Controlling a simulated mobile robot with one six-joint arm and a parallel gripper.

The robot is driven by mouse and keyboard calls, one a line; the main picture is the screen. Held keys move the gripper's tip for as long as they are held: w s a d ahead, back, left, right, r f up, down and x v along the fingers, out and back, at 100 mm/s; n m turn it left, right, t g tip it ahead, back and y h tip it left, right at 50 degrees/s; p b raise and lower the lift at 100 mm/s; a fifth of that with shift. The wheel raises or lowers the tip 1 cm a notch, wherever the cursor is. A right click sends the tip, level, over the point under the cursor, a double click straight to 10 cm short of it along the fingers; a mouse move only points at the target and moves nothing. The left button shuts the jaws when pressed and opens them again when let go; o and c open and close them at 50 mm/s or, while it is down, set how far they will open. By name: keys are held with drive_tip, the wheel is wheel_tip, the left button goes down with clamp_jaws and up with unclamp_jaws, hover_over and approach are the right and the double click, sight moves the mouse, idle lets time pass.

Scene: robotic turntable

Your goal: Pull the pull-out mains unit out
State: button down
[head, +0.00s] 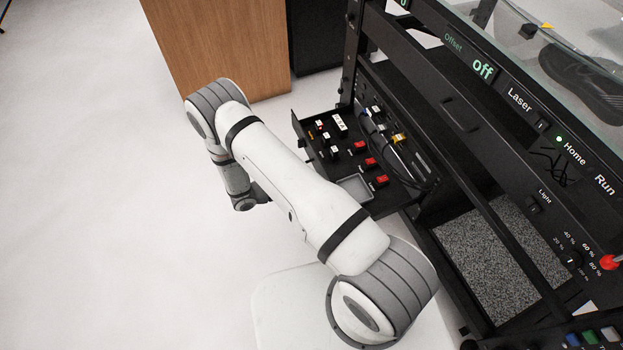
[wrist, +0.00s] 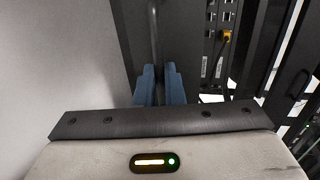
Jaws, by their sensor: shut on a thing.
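The pull-out mains unit (head: 343,166) is a black drawer with red rocker switches and small labelled switches on its panel. In the head view it stands out from the rack, with cables and a yellow plug behind the panel. Part of it is hidden by my arm. In the wrist view my gripper (wrist: 159,72) has its two blue fingers closed around a thin dark upright bar (wrist: 154,30), apparently the unit's front handle. Sockets and an orange plug (wrist: 227,37) show to the right of it. In the head view the fingers are hidden.
The black rack (head: 465,190) fills the right side, with a labelled control panel (head: 548,135) and a red knob (head: 611,261). A wooden cabinet (head: 220,45) stands behind the drawer. The pale floor (head: 90,200) to the left is clear.

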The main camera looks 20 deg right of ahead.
drive_tip(key=c, duration=1.5)
unclamp_jaws()
drive_tip(key=shift+c, duration=0.2)
drive_tip(key=shift+a, duration=0.1)
drive_tip(key=p+v, duration=0.2)
drive_tip(key=v, duration=0.5)
drive_tip(key=shift+a, duration=0.3)
drive_tip(key=shift+s, duration=0.15)
